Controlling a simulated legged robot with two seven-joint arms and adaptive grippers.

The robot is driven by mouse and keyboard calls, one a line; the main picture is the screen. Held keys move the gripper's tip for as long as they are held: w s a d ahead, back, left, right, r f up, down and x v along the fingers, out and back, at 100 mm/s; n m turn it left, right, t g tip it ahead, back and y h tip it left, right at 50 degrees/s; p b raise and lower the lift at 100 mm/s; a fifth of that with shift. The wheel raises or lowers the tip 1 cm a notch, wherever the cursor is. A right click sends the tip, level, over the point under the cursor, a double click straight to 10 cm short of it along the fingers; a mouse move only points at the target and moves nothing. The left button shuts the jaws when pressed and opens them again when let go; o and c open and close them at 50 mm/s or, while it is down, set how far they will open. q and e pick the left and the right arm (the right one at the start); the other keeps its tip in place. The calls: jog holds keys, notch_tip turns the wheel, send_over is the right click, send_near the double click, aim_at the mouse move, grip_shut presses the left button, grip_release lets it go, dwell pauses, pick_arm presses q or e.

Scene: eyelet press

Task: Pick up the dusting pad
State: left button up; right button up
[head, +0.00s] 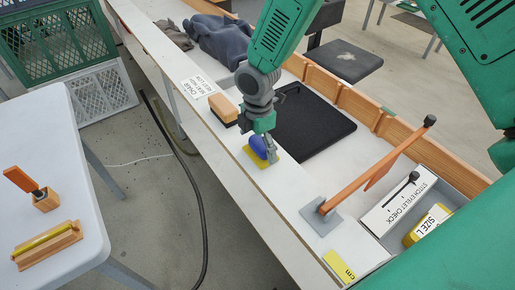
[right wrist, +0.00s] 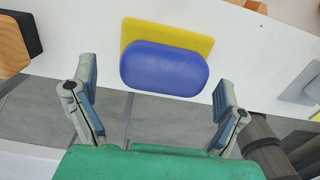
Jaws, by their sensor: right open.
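The dusting pad appears to be the blue rounded pad (head: 258,143) on the white bench top, with a flat yellow square (head: 252,158) under it. I cannot tell whether the yellow part belongs to the pad. In the right wrist view the blue pad (right wrist: 164,69) lies ahead of the fingertips, between their lines, with the yellow square (right wrist: 190,38) showing behind it. My right gripper (head: 271,153) is open and empty, right over the pad in the head view; its two fingers (right wrist: 160,92) are spread wider than the pad. My left gripper is out of view.
A wood-and-black brush-like block (head: 223,108) lies near the pad. A black mat (head: 305,122) lies behind the gripper. An orange bar (head: 372,170) on a grey plate stands to the right, near a tray with a yellow size block (head: 427,226). A separate white table (head: 75,130) stands left.

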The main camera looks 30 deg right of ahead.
aim_at(261, 141)
jog(key=shift+d, duration=0.2)
jog(key=c, duration=1.1)
jog(key=shift+d, duration=0.2)
jog(key=shift+c, duration=0.9)
jog(key=shift+s+d+f, duration=0.1)
jog(key=shift+d, duration=0.2)
jog(key=r, duration=0.9)
jog(key=shift+a, duration=0.25)
jog(key=shift+d+r, duration=0.1)
jog(key=shift+r, duration=0.45)
jog(key=o, duration=0.6)
jog(key=c, duration=0.4)
